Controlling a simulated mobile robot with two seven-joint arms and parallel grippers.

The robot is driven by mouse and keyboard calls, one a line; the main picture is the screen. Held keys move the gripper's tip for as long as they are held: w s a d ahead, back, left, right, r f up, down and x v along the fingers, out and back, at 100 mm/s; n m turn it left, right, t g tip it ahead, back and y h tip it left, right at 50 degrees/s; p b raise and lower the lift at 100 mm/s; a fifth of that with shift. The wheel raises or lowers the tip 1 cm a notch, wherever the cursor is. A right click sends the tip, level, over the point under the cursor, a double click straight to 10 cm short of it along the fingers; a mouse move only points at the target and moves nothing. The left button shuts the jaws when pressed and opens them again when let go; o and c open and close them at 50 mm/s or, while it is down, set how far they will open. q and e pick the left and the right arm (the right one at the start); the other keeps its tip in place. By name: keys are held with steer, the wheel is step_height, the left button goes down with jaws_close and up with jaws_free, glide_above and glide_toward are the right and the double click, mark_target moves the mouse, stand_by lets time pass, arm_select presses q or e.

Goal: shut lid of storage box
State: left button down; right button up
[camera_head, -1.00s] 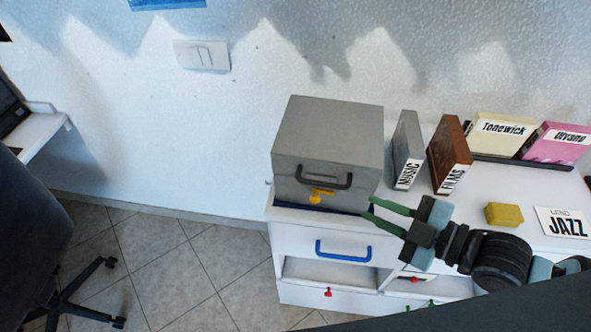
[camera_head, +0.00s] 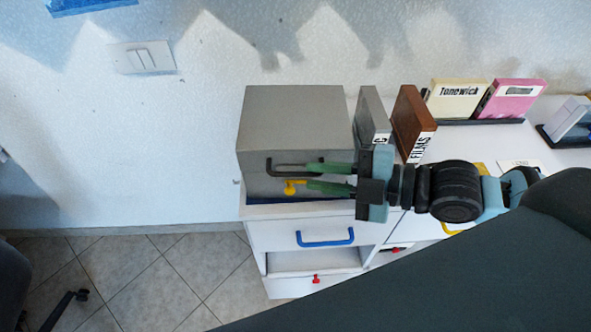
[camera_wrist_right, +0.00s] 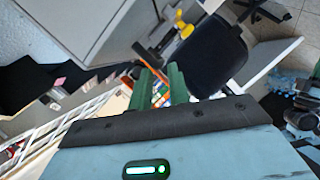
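The grey storage box (camera_head: 290,120) stands on the left end of the white cabinet. Its lid looks lowered over the box; I cannot tell whether it is fully closed. A dark handle (camera_head: 285,166) and a yellow latch (camera_head: 292,187) are on its front. The box side (camera_wrist_right: 85,30) and the latch (camera_wrist_right: 185,31) also show in the right wrist view. My right gripper (camera_head: 312,177) has its two green fingers apart and empty, in front of the box by the handle and latch. The fingers also show in the right wrist view (camera_wrist_right: 159,72). My left gripper is not in view.
A grey case (camera_head: 371,118) and a brown case (camera_head: 412,120) stand upright just right of the box. Cream (camera_head: 456,100) and pink cases (camera_head: 513,99) lean farther right. A drawer with a blue handle (camera_head: 325,239) is below the box. An office chair (camera_wrist_right: 215,55) shows in the wrist view.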

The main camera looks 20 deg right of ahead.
mark_target(302, 175)
steer(key=shift+p+x, duration=0.4)
steer(key=shift+x, duration=2.05)
steer(key=shift+c, duration=0.5)
jaws_close()
